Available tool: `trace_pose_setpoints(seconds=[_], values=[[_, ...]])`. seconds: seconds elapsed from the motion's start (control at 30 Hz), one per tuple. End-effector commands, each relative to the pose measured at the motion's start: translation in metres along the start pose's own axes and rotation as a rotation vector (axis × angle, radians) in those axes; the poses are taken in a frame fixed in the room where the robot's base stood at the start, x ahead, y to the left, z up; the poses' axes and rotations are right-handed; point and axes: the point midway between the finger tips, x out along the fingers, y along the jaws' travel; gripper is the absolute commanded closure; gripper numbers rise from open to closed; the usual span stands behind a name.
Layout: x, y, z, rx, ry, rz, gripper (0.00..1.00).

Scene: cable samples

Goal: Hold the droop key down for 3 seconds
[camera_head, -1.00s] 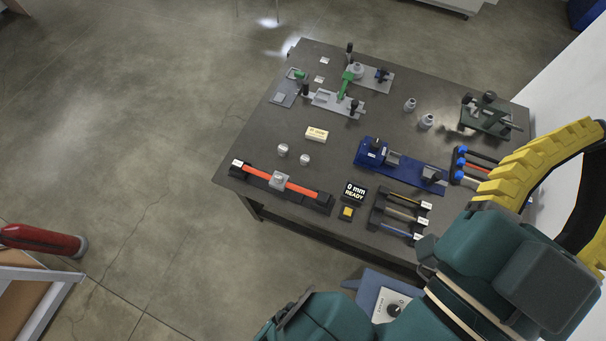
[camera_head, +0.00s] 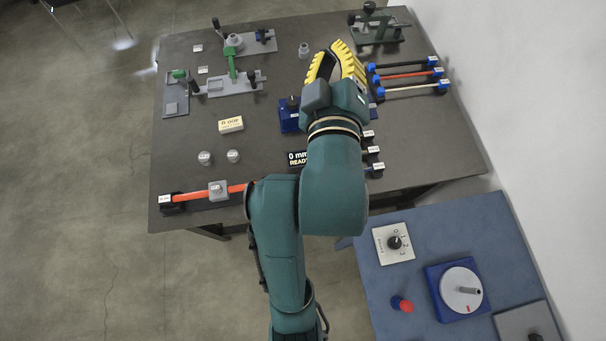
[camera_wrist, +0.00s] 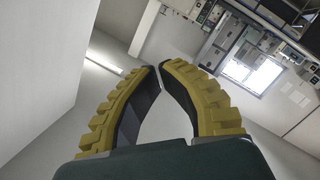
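The small black display (camera_head: 297,158), reading "0 mm READY", is partly covered by my arm. The yellow key seen below it a second ago is now hidden behind my arm. My gripper (camera_head: 332,48), with yellow ribbed fingers, is above the far middle of the dark table, beyond the display and touching nothing I can see. In the wrist view its fingertips (camera_wrist: 157,67) come nearly together with nothing between them. That view looks at walls and a window, not the table.
An orange cable (camera_head: 236,188) lies in a black holder with a grey block on the front edge. A cream block (camera_head: 231,124), grey weights (camera_head: 205,158) and green-handled fixtures (camera_head: 231,65) stand left. A blue fixture (camera_head: 289,115) is close to my gripper. A blue side table (camera_head: 420,250) holds dials.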

Motion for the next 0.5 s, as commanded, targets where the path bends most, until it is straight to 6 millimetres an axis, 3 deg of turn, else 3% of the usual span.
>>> trace_pose_setpoints(seconds=[0.03, 0.2, 0.5], values=[[0.013, -0.037, 0.034, -0.098, -0.046, -0.040, 1.00], [0.043, -0.125, 0.110, -0.459, -0.162, -0.189, 1.00], [0.060, -0.277, 0.250, -1.111, -0.250, -0.537, 1.00]])
